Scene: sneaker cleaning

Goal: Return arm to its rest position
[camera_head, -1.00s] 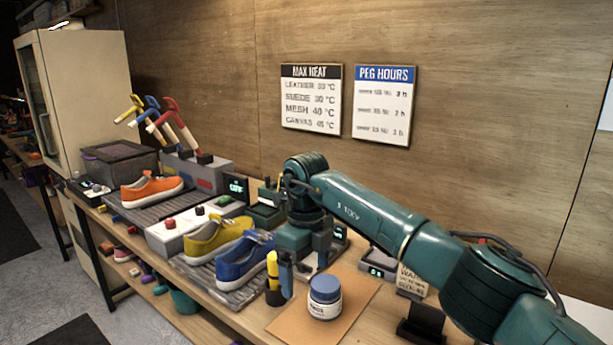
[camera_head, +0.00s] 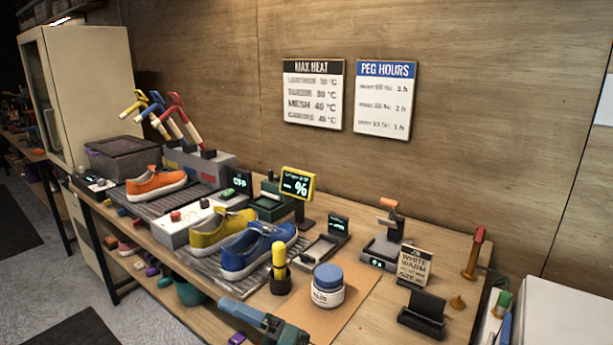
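My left gripper is not in view.
The bench (camera_head: 362,318) holds an orange shoe (camera_head: 156,184), a yellow shoe (camera_head: 219,231), a blue shoe (camera_head: 256,250), a blue-lidded jar (camera_head: 328,287), a yellow-topped tool (camera_head: 279,262) and a yellow-framed display (camera_head: 298,184). Space above the bench is clear.

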